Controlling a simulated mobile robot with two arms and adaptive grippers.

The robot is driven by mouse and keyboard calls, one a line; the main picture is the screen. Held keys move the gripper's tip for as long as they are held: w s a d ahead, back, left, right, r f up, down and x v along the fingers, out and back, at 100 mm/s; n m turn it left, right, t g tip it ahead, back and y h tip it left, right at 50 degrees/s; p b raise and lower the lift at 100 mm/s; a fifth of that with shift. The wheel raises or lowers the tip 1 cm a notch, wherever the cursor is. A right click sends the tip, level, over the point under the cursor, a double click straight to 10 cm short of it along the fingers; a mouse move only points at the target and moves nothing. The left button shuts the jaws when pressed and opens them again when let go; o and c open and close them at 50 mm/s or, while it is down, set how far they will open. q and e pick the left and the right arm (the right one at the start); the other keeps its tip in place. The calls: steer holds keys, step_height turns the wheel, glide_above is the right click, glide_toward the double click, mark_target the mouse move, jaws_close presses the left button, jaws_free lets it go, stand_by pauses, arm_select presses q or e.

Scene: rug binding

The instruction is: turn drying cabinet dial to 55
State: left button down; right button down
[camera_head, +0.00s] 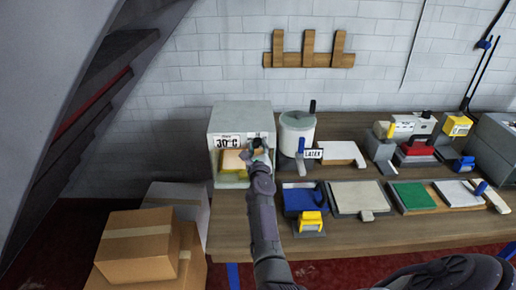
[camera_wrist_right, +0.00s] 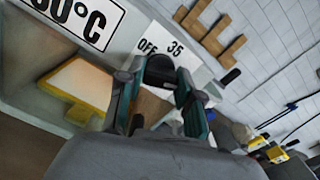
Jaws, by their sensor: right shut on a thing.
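The drying cabinet (camera_head: 240,112) is a grey box at the left end of the bench. Its front carries a white label (camera_head: 228,141) with a temperature; in the wrist view this sign (camera_wrist_right: 82,18) ends in "0°C", its first digit partly cut off. The dark dial (camera_wrist_right: 160,68) sits between my right gripper's fingers, in front of a white scale plate (camera_wrist_right: 188,50) where "OFF" and "35" can be read. Other marks are hidden. My right gripper (camera_head: 258,148) is shut on the dial; its fingers show on both sides of it in the wrist view (camera_wrist_right: 158,92). My left gripper is not in view.
A white pot labelled LATEX (camera_head: 297,132) stands just right of the cabinet. Trays and coloured tools fill the wooden bench (camera_head: 235,230) further right. Cardboard boxes (camera_head: 135,245) are stacked on the floor at left. A wooden rack (camera_head: 308,60) hangs on the wall.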

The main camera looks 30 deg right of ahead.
steer(key=shift+f+m, duration=0.1)
steer(key=shift+m, duration=0.2)
steer(key=c, duration=0.8)
jaws_free()
steer(key=shift+o, duration=0.2)
steer(key=v, duration=0.7)
steer(key=shift+s, duration=0.25)
steer(key=shift+a, duration=0.15)
